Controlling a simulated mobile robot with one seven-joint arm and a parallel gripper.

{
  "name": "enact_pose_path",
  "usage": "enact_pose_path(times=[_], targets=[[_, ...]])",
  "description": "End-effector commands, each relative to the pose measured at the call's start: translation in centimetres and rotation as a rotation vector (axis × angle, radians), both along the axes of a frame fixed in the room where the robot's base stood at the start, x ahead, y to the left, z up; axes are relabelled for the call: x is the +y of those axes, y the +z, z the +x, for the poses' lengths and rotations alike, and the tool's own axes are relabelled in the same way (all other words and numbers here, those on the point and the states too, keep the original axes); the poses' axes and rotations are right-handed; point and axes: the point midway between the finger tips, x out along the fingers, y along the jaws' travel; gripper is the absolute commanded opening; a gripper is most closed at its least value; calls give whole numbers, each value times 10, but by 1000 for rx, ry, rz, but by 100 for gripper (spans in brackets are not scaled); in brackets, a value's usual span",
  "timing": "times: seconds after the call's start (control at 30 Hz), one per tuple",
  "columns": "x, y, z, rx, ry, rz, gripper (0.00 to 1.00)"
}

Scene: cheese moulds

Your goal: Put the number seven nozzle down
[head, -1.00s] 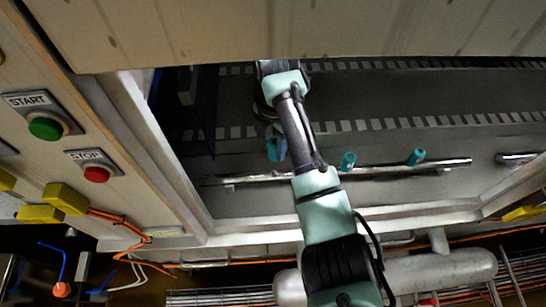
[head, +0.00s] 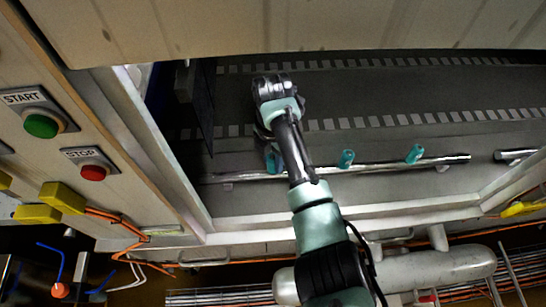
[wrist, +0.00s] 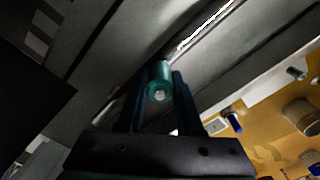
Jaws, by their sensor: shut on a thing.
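My gripper (wrist: 158,88) is shut on a teal cylindrical nozzle (wrist: 160,72), which sits between its two dark fingers in the wrist view. No number can be read on it. In the head view the held nozzle (head: 273,160) shows partly behind my wrist, at the left part of a metal rail (head: 385,167). Whether it touches the rail I cannot tell. Two more teal nozzles stand on the rail to the right, one near the middle (head: 346,159) and one farther right (head: 414,153).
A pale frame edge (head: 400,217) runs in front of the rail. A dark belt with white dashes (head: 400,95) lies behind it. A beige panel (head: 270,25) overhangs the top. Green START (head: 41,126) and red STOP (head: 93,172) buttons are at left.

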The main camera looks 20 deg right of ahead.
Motion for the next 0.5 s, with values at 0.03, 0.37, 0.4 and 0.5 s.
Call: enact_pose_path(times=[0.03, 0.37, 0.4, 0.5], targets=[[0, -3, 0, 0, 0, 0, 0], [0, -6, 0, 0, 0, 0, 53], [0, -6, 0, 0, 0, 0, 60], [0, -5, 0, 0, 0, 0, 65]])
